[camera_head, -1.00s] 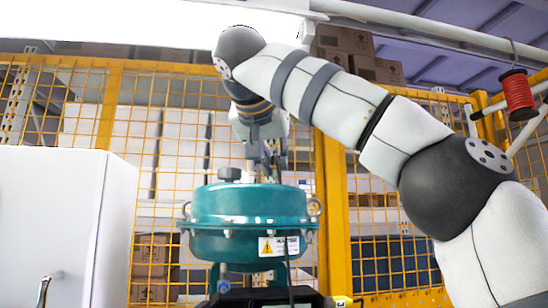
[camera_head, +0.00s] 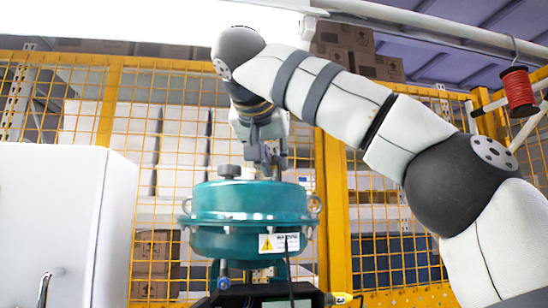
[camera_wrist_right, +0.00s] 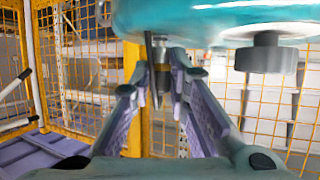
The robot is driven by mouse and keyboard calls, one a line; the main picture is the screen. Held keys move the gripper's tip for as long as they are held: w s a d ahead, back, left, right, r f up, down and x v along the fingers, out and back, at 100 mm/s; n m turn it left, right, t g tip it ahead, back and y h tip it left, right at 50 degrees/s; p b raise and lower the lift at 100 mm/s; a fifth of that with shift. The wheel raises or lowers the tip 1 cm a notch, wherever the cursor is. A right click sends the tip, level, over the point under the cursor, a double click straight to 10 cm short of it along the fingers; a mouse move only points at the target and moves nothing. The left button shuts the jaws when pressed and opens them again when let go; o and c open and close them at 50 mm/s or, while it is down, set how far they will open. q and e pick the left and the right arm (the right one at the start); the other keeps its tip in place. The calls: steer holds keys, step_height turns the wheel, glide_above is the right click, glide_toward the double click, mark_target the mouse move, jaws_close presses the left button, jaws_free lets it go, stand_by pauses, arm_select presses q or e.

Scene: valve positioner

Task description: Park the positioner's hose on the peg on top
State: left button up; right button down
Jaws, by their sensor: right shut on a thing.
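The teal valve actuator (camera_head: 250,205) stands upright in the middle of the head view, with a warning label on its front. A dark round knob (camera_head: 229,172) sits on its top, left of my right gripper (camera_head: 268,165). In the wrist view my right gripper (camera_wrist_right: 160,75) is shut on the hose's end, a small fitting with a brass-coloured band (camera_wrist_right: 162,78), close to the teal rim. The knob (camera_wrist_right: 265,54) shows to the right there, apart from the fingers. A thin black hose (camera_head: 290,272) runs down the actuator's front. I cannot clearly make out the peg. My left gripper is out of view.
A white cabinet (camera_head: 60,225) with a handle stands at the left. A yellow mesh fence (camera_head: 333,215) and shelves with boxes are behind the actuator. A red spool (camera_head: 518,93) hangs at the upper right. The space above the actuator's left side is clear.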

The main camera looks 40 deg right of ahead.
steer(key=shift+f, duration=0.35)
steer(key=c, duration=1.5)
jaws_free()
steer(key=shift+o, duration=0.2)
steer(key=v, duration=1.2)
